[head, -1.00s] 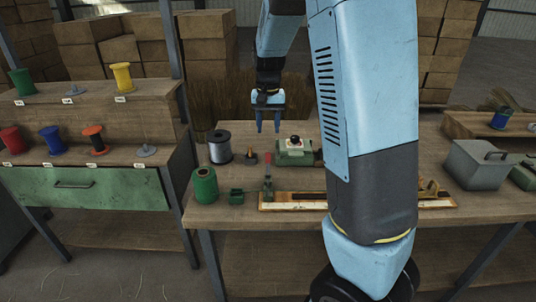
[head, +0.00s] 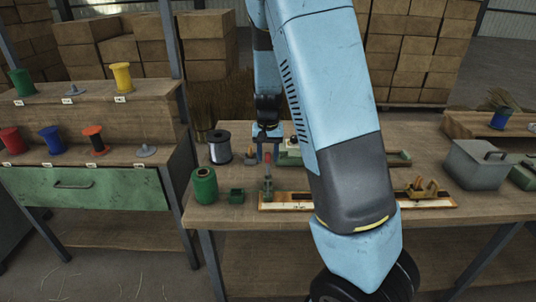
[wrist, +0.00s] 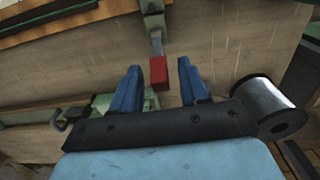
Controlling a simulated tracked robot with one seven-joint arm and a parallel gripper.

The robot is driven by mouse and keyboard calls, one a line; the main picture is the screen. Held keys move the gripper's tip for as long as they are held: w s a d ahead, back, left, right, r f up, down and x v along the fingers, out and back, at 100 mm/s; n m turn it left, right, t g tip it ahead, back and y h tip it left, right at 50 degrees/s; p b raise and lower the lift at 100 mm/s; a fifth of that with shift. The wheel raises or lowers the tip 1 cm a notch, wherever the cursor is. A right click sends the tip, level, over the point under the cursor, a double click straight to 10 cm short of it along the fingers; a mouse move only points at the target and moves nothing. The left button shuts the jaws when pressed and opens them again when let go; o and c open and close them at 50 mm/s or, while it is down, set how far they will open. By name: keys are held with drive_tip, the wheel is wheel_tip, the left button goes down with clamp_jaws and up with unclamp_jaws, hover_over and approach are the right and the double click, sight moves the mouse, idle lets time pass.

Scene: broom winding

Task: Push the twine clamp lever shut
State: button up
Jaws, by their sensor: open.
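The twine clamp (head: 267,191) is a small green fitting at the left end of a long wooden-edged strip on the bench. Its lever stands roughly upright with a red tip (head: 268,158). In the wrist view the red tip (wrist: 158,73) shows on a grey lever arm (wrist: 156,44) that leads to the green clamp body (wrist: 152,14). My gripper (head: 268,152) is open, low over the bench at the lever. In the wrist view its two blue fingers (wrist: 161,82) lie either side of the red tip, with gaps visible; I cannot tell whether the tip is at finger depth.
A green device (head: 289,154) is close on the right. A grey lidded box (head: 475,164) stands farther right.

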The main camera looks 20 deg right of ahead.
clamp_jaws()
idle(0.4)
